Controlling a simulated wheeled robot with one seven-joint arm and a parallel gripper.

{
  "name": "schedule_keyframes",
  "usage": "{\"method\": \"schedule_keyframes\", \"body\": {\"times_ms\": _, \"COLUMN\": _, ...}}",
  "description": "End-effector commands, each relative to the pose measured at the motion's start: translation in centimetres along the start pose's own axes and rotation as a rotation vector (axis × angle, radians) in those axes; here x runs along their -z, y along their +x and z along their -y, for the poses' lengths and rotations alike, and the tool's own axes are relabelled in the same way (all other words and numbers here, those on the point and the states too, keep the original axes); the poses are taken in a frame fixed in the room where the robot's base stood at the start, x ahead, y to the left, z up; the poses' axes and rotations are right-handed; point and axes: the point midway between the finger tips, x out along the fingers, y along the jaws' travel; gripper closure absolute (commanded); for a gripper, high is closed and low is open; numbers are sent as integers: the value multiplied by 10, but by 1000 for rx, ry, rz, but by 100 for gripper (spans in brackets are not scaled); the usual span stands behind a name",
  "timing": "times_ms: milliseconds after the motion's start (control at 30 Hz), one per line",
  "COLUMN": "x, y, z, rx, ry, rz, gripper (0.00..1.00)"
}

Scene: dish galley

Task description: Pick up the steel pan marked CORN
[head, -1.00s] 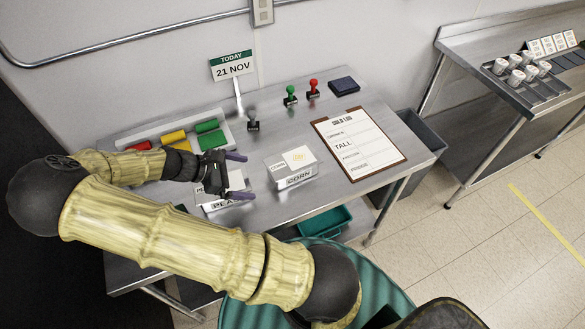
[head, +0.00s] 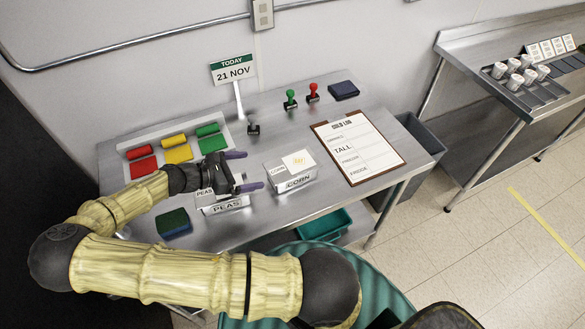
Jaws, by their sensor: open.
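The steel pan marked CORN (head: 293,182) sits on the steel table, with a lid carrying a yellow-marked label and CORN written on its front. My gripper (head: 246,170) is open and empty just left of the CORN pan, its two purple-tipped fingers pointing right toward it. It appears to be over the right side of the steel pan marked PEAS (head: 226,207), which it partly hides. I cannot tell the exact height of the fingers above the table.
A clipboard (head: 393,158) lies right of the CORN pan. Green (head: 290,100) and red (head: 313,92) stamps, a dark pad (head: 344,90) and a date sign (head: 233,68) stand behind. A tray of coloured rolls (head: 226,122) is at back left; a green-and-blue sponge (head: 174,223) lies at front left.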

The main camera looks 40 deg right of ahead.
Motion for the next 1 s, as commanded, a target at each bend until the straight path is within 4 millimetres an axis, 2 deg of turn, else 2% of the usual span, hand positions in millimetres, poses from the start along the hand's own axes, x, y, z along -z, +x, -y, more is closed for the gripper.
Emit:
{"method": "schedule_keyframes", "body": {"times_ms": 300, "x": -4, "y": 58, "z": 1, "rx": 6, "ry": 0, "rz": 4, "gripper": 0}}
{"method": "schedule_keyframes", "body": {"times_ms": 400, "x": -3, "y": 71, "z": 1, "rx": 4, "ry": 1, "rz": 2, "gripper": 0}}
{"method": "schedule_keyframes", "body": {"times_ms": 500, "x": -1, "y": 77, "z": 1, "rx": 2, "ry": 2, "rz": -1, "gripper": 0}}
{"method": "schedule_keyframes", "body": {"times_ms": 867, "x": -1, "y": 79, "z": 1, "rx": 2, "ry": 1, "rz": -1, "gripper": 0}}
{"method": "schedule_keyframes", "body": {"times_ms": 1000, "x": -4, "y": 91, "z": 2, "rx": 4, "ry": 1, "rz": 1, "gripper": 0}}
